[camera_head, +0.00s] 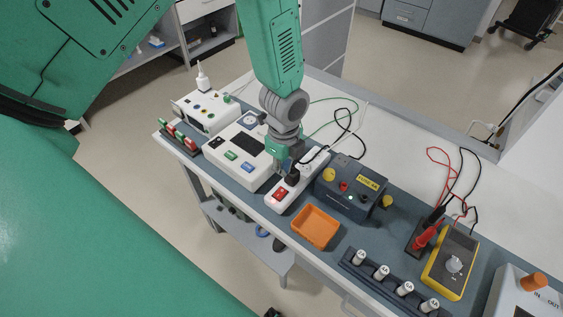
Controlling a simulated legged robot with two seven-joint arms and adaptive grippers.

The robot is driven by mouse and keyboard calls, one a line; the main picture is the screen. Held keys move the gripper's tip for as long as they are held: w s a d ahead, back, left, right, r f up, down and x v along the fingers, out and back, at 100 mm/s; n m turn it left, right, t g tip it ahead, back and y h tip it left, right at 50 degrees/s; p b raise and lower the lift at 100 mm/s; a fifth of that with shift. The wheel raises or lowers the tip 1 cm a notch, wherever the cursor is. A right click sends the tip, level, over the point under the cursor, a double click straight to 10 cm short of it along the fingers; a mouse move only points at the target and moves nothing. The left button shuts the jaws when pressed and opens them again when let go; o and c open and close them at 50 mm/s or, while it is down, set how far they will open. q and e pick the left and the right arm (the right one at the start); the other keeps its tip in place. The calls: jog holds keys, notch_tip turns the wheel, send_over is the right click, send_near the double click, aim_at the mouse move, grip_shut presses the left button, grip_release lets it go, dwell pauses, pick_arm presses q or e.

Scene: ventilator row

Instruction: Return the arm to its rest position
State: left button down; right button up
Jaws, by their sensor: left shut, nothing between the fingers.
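My left arm is green and reaches down over the workbench (385,135). My left gripper (287,165) is dark grey and shut, with nothing seen between its fingers. It is over the white power strip (288,201), close to a black plug near the strip's red switch (281,194). I cannot tell whether the fingertips touch the plug or the strip. The arm and gripper hide part of the white device behind them. My right gripper is not in view.
Left of the gripper are a white box with a dark screen (248,143) and a smaller white device (205,112). To the right are a dark blue power unit (345,199), an orange tray (315,227), a row of white cylinders (382,272) and a yellow multimeter (451,263). Loose cables lie behind.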

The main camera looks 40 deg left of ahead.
aim_at(263, 222)
pick_arm(q)
jog(key=shift+a+r, duration=0.15)
jog(key=shift+a, duration=0.1)
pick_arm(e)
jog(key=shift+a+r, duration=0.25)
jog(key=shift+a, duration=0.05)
pick_arm(q)
jog(key=shift+s+d, duration=0.1)
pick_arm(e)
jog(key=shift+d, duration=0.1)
